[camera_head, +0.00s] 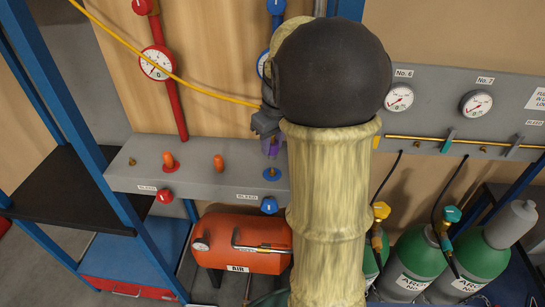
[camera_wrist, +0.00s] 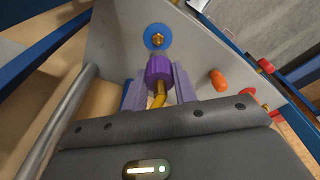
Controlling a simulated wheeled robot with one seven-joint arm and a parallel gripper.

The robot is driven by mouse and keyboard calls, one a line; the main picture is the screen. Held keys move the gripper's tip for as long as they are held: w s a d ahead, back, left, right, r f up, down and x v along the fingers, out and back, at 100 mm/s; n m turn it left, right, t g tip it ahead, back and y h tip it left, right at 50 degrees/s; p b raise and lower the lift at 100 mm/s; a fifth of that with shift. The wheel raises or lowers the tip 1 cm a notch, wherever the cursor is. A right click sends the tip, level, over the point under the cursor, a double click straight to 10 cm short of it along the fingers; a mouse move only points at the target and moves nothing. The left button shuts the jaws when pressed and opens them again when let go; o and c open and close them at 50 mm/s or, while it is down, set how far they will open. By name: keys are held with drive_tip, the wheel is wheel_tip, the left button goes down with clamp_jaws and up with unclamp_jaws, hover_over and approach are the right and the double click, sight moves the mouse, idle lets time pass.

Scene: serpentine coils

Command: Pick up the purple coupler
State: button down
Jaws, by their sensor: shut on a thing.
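The purple coupler (camera_wrist: 158,68) is between the two fingers of my gripper (camera_wrist: 161,82) in the wrist view, with a short yellow end (camera_wrist: 158,98) below it. My gripper is shut on it. In the head view the purple coupler (camera_head: 270,147) shows just below my gripper (camera_head: 268,133), partly hidden by it and beside my arm. It is above a blue-ringed brass fitting (camera_head: 271,174) on the grey shelf.
Orange couplers (camera_head: 218,162) and red and blue knobs (camera_head: 165,196) sit along the grey shelf (camera_head: 200,183). A yellow hose (camera_head: 180,78) runs from the upper left towards my gripper. An orange air tank (camera_head: 240,243) and green cylinders (camera_head: 412,268) stand below. Blue posts (camera_head: 75,125) flank the left.

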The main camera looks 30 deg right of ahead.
drive_tip(key=shift+r+b, duration=0.3)
drive_tip(key=shift+r, duration=1.9)
drive_tip(key=shift+a, duration=0.1)
